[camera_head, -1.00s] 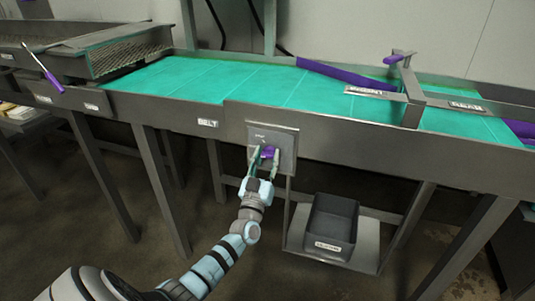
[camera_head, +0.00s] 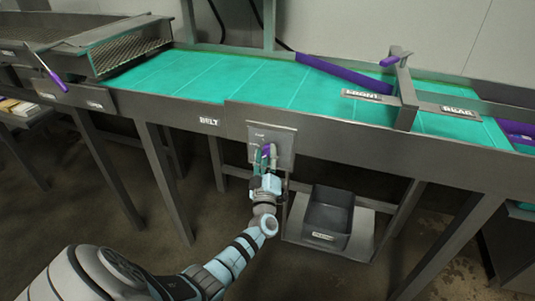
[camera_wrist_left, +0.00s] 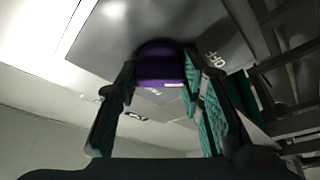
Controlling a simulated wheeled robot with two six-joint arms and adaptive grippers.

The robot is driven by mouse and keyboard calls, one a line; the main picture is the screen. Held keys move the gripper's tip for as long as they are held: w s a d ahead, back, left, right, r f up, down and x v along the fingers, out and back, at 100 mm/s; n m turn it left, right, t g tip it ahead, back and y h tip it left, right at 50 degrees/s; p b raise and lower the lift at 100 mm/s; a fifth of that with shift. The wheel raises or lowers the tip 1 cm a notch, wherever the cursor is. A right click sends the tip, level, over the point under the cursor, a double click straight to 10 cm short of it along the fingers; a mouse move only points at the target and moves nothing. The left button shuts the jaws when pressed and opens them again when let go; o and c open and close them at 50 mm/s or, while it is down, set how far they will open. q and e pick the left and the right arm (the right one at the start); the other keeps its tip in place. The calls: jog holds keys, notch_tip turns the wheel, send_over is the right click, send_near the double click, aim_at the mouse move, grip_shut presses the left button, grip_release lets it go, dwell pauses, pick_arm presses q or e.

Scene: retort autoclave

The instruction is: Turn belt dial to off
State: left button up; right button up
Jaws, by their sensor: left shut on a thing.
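The purple belt dial (camera_head: 266,151) sits on a grey square plate (camera_head: 284,140) on the front of the conveyor, right of the BELT label (camera_head: 209,122). My left gripper (camera_head: 265,161) is at the plate with its fingers around the dial. In the left wrist view the dial (camera_wrist_left: 160,66) is between the two teal-padded fingers (camera_wrist_left: 160,85), shut on it. Lettering that looks like "OFF" shows on the plate beside the dial. The fingers partly hide the dial in the head view. My right gripper is not in view.
The green conveyor belt (camera_head: 230,80) runs above, with a purple diverter bar (camera_head: 340,75) across it. A dark bin (camera_head: 329,218) stands on a low shelf below right of the dial. Table legs stand on both sides.

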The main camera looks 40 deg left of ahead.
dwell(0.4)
pick_arm(q)
jog(key=o, duration=1.2)
jog(key=shift+c, duration=0.2)
jog(key=v, duration=1.2)
jog(key=shift+w+d, duration=0.1)
